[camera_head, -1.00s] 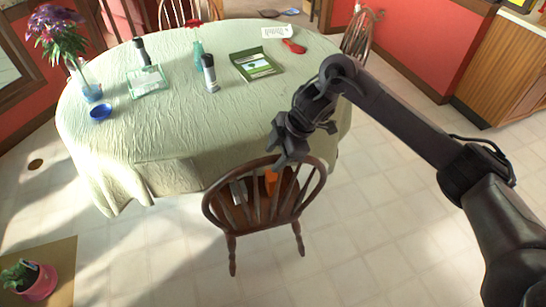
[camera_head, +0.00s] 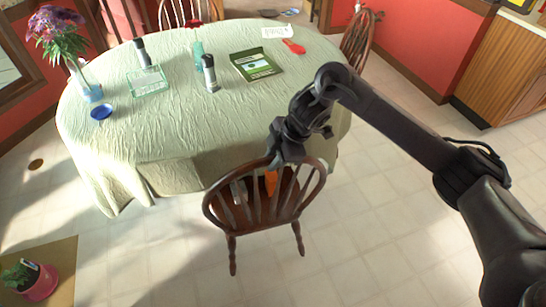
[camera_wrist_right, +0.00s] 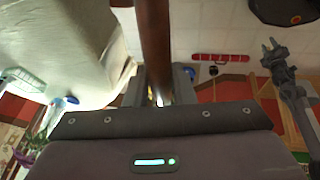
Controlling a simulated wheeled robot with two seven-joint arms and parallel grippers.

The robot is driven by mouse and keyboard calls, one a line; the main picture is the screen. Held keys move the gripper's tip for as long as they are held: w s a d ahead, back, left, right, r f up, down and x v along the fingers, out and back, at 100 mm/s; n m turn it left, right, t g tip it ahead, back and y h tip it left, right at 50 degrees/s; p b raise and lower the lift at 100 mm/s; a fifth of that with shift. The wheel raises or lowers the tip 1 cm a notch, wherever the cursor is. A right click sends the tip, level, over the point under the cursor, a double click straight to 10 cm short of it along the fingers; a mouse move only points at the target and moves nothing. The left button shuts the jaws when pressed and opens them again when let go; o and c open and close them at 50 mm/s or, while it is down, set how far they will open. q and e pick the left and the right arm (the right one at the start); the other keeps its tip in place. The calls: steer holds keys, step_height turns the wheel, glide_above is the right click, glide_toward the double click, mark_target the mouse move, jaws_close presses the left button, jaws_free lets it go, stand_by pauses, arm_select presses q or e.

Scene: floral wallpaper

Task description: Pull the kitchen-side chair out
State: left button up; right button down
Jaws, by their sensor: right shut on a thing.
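The dark wooden spindle-back chair (camera_head: 228,208) stands upright at the near side of the table (camera_head: 150,138), its back towards me and its seat partly hidden by the spindles. My right gripper (camera_head: 278,162) is at the top rail of its back. In the right wrist view, the brown rail (camera_wrist_right: 155,45) runs down between the two fingers (camera_wrist_right: 158,90), and the gripper is shut on it. My left gripper (camera_wrist_right: 273,52) shows small at the right of that view, apart from the chair; its jaws are too small to judge.
An orange item (camera_head: 271,182) shows behind the spindles. Another chair (camera_head: 357,40) stands at the far right. Tiled floor (camera_head: 350,250) is clear around the near chair.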

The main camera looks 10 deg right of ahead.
steer(key=shift+s, duration=0.1)
steer(key=shift+s+p, duration=0.2)
steer(key=shift+p, duration=0.1)
steer(key=s+d+p, duration=0.1)
steer(key=s+p, duration=0.5)
steer(key=s, duration=0.8)
steer(key=shift+s+d, duration=0.3)
steer(key=shift+f, duration=0.1)
steer(key=c, duration=1.2)
jaws_free()
steer(key=shift+c, duration=0.2)
